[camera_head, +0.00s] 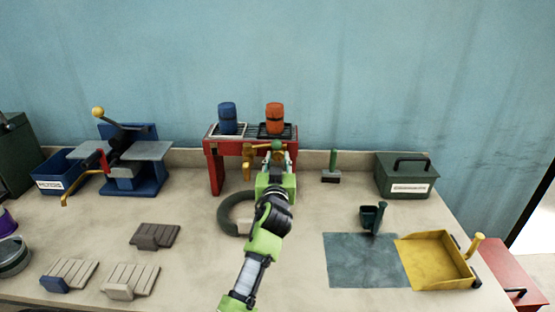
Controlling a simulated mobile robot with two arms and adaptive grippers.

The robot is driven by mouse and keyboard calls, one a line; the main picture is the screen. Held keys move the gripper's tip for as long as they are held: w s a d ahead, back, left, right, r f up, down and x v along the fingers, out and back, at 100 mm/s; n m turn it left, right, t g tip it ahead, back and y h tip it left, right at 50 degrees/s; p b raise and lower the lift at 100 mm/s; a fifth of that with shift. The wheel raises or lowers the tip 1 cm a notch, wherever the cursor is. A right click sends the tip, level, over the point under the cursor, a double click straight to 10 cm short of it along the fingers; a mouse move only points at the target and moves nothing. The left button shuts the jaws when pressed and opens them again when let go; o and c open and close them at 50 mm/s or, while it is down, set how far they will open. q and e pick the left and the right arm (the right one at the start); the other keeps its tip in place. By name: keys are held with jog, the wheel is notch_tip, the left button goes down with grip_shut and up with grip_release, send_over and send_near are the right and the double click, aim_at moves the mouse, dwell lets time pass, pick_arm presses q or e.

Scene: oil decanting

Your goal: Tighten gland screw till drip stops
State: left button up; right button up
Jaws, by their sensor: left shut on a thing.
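A red stand (214,165) at the back middle carries a blue drum (227,118) and an orange drum (274,117). Brass tap parts (248,162) hang at the stand's front. A small green knob (277,145) shows below the orange drum. My left gripper (278,158) reaches up to the stand's front with its fingers around the knob's place, shut on it. The gripper and wrist hide most of the fitting there. A gland screw or drip cannot be made out. My right gripper is not in view.
A dark ring-shaped coil (233,212) lies left of my wrist. A blue press-like device (134,165) stands left. A green-handled brush (332,165) and green box (403,175) stand right. A yellow dustpan-like tray (434,260) lies beside a grey mat (365,265). Ribbed blocks (132,281) lie front left.

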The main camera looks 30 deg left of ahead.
pick_arm(q)
jog(key=shift+r, duration=0.2)
dwell(0.3)
jog(key=o, duration=0.8)
jog(key=shift+o, duration=1.4)
jog(key=shift+w+a+f, duration=0.1)
jog(key=shift+f, duration=0.1)
jog(key=v, duration=1.2)
